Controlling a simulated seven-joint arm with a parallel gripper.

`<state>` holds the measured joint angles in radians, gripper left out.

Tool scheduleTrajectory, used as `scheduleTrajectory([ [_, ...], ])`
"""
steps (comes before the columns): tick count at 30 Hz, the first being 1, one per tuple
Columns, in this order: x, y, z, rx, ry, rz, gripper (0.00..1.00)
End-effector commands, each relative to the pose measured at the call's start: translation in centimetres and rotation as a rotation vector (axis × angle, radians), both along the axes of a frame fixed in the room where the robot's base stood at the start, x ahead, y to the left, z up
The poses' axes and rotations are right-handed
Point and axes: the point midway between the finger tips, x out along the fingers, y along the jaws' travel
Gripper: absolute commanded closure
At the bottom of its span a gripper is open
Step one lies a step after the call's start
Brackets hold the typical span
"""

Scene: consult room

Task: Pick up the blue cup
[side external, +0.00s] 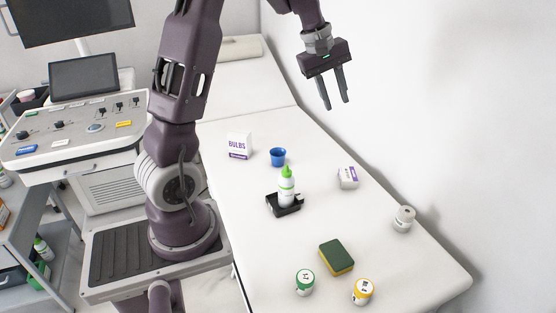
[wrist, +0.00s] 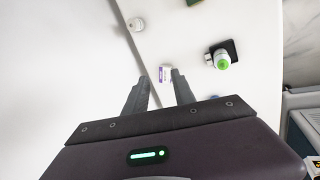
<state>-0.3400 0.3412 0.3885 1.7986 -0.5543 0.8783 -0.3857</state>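The blue cup (side external: 278,157) stands on the white couch, between the white "BULBS" box and the green-tipped bottle in the side external view. In the wrist view my gripper (wrist: 158,72) also shows open, with a small white and purple box (wrist: 165,74) on the surface beyond the fingertips.
A green-tipped bottle (side external: 287,187) stands at a black holder (side external: 272,203) in front of the cup. The "BULBS" box (side external: 239,145) is left of it. A sponge (side external: 337,257) and jars (side external: 305,282) lie nearer the front. A white wall (side external: 440,120) borders the couch (side external: 225,185) on the right.

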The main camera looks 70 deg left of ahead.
Motion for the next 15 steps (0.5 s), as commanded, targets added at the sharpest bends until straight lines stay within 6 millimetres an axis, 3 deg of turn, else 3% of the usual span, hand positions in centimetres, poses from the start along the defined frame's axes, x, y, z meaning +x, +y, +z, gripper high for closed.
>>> scheduleTrajectory([
  [1,1.2,4.8,-3.6,-0.023,0.043,0.151,0.69],
  [3,1.9,11.4,-8.6,-0.043,0.085,0.358,0.69],
  [6,0.9,19.3,-16.2,-0.046,0.141,0.604,0.69],
  [10,-1.9,25.5,-24.5,-0.036,0.191,0.805,0.69],
  [12,-3.1,27.0,-27.3,-0.034,0.207,0.861,0.69],
  [15,-3.9,27.9,-29.4,-0.033,0.217,0.899,0.69],
])
